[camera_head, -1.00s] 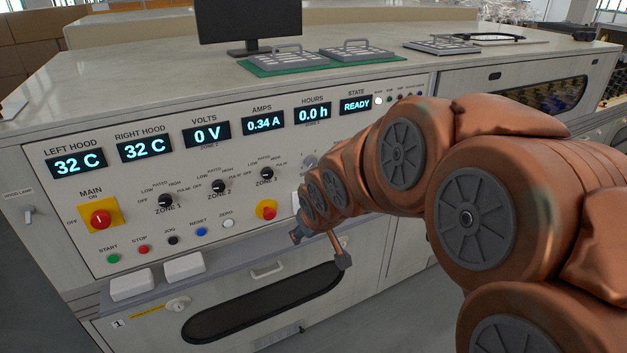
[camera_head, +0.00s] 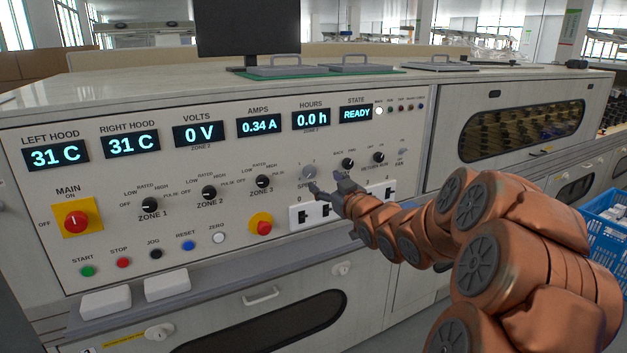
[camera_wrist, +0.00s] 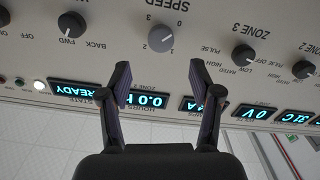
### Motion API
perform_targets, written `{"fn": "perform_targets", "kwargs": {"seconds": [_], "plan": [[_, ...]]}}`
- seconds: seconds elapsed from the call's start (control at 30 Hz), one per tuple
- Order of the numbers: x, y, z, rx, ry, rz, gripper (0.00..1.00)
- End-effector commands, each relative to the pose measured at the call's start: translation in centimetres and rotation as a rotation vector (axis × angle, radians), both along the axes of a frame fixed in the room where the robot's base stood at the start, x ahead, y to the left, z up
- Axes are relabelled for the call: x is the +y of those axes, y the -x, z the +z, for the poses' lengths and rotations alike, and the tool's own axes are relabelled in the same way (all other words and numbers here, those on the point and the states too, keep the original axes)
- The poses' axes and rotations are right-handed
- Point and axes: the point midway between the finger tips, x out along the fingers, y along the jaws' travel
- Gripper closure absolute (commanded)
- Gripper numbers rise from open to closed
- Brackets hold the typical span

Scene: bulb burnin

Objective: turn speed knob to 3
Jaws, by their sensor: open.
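The speed knob (camera_head: 309,172) is a grey round knob on the panel, below the HOURS display. In the wrist view it shows upside down as a grey knob (camera_wrist: 160,38) with small digits around it. Its pointer setting is too small to read surely. My gripper (camera_head: 328,186) is close in front of the panel, just right of and below the knob. In the wrist view my gripper (camera_wrist: 160,78) is open and empty, its two fingers spread. The knob lies beyond the fingertips, centred between them, and no contact shows.
The zone 3 knob (camera_head: 262,182) is left of the speed knob, and a black knob (camera_head: 347,164) is right of it. White sockets (camera_head: 318,213) and a red-on-yellow button (camera_head: 261,224) sit below. A ledge (camera_head: 190,292) juts out under the panel.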

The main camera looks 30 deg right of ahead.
Motion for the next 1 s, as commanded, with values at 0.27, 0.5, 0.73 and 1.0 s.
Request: {"fn": "perform_targets", "kwargs": {"seconds": [0.27,0.5,0.73,1.0], "plan": [[-0.1,-3.5,-0.2,0.004,-0.001,0.002,0.36],[-0.4,-6.2,-0.2,0.005,-0.002,0.002,0.36],[-0.5,-7.2,0.0,0.003,0.0,0.0,0.36],[-0.5,-7.2,-0.1,0.004,-0.001,0.0,0.39]]}}
